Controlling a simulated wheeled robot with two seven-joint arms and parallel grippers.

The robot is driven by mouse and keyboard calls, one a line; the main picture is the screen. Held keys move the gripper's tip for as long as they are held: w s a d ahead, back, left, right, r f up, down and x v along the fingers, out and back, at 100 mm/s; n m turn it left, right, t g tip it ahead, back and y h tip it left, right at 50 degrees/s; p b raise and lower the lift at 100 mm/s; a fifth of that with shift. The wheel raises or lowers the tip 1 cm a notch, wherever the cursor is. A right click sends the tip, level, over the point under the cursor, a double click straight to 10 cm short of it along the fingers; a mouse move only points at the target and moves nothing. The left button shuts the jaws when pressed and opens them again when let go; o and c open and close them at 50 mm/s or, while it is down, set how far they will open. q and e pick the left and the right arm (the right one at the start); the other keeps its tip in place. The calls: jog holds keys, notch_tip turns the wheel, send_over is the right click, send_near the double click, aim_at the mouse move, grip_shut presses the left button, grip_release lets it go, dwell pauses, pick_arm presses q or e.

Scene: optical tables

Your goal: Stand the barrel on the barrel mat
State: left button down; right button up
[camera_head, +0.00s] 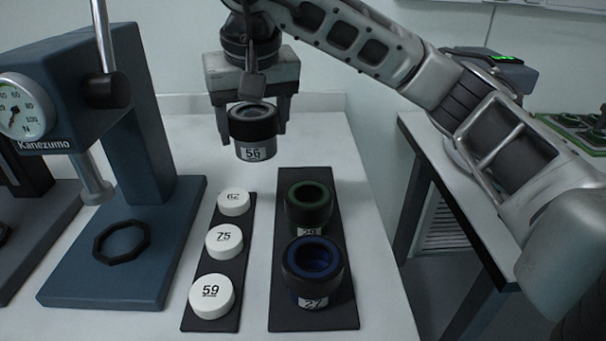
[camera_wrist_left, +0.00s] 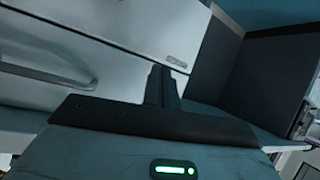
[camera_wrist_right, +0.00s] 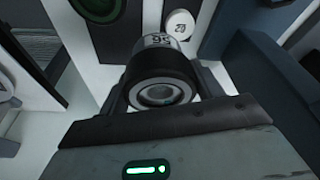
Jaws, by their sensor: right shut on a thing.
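A black barrel (camera_head: 253,142) with a grey lower part and a white label reading 56 hangs upright in the air. My right gripper (camera_head: 252,121) is shut on it, one finger on each side. In the right wrist view the barrel (camera_wrist_right: 158,70) shows its round ringed end. The dark barrel mat (camera_head: 283,318) lies below and to the right on the white table. On it stand a green-ringed barrel (camera_head: 309,207) and a blue-ringed barrel (camera_head: 313,272). My left gripper (camera_wrist_left: 163,84) is shut and empty, away from the barrels.
A narrow dark strip (camera_head: 187,323) holds white caps marked 62 (camera_head: 234,202), 75 (camera_head: 223,241) and 59 (camera_head: 211,296). A blue Kanezumo press (camera_head: 140,150) with a force dial stands at the left. Another table (camera_head: 425,135) is at the right, beyond a gap.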

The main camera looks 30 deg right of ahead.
jog(key=d+f, duration=0.4)
jog(key=d, duration=0.1)
jog(key=d+f, duration=0.3)
jog(key=shift+d+b, duration=0.1)
jog(key=shift+b, duration=0.25)
jog(key=shift+d+f, duration=0.35)
jog(key=shift+f, duration=1.5)
jog(key=shift+f+b, duration=0.2)
jog(key=shift+b, duration=0.15)
jog(key=o, duration=1.1)
jog(key=shift+c, duration=0.2)
